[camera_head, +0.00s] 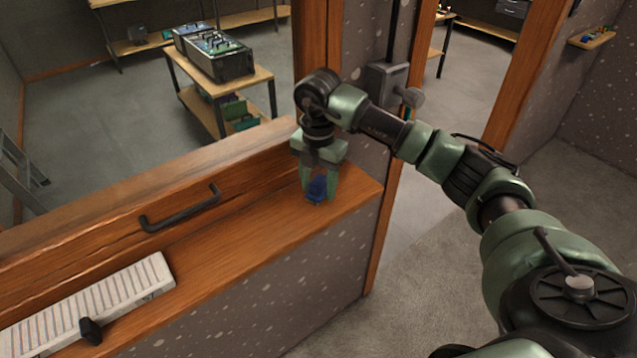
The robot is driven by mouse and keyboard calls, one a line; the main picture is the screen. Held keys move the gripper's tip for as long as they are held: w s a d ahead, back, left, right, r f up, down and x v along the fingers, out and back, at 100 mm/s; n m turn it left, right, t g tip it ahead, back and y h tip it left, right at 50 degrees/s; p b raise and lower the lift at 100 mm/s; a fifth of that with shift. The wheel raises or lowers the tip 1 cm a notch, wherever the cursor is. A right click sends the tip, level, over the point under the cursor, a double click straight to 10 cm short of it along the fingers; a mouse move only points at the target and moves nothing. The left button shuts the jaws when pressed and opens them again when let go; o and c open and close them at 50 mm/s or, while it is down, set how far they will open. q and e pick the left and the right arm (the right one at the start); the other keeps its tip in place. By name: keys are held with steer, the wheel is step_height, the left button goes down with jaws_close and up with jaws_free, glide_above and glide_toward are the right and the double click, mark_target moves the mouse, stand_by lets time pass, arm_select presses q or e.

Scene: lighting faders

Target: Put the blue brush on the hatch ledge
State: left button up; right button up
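The blue brush (317,188) is a small dark blue thing at the right end of the wooden hatch ledge (240,238). My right gripper (318,190) points down over that end of the ledge, with its green fingers on either side of the brush. The fingers look close against the brush, but I cannot tell whether they press on it. The brush's underside seems at or very near the ledge top. My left gripper is not in view.
A white ribbed strip (95,303) and a small black knob (91,331) are on the ledge's left part. A black handle (180,208) sits on the hatch panel. A wall post with a grey box (388,84) stands close behind my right arm. The ledge's middle is clear.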

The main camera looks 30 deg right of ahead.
mark_target(318, 179)
steer(key=shift+r, duration=0.1)
step_height(318, 179, up, 7)
steer(key=b, duration=0.2)
steer(key=shift+w+b, duration=0.1)
steer(key=shift+b, duration=0.3)
steer(key=shift+r, duration=2.55)
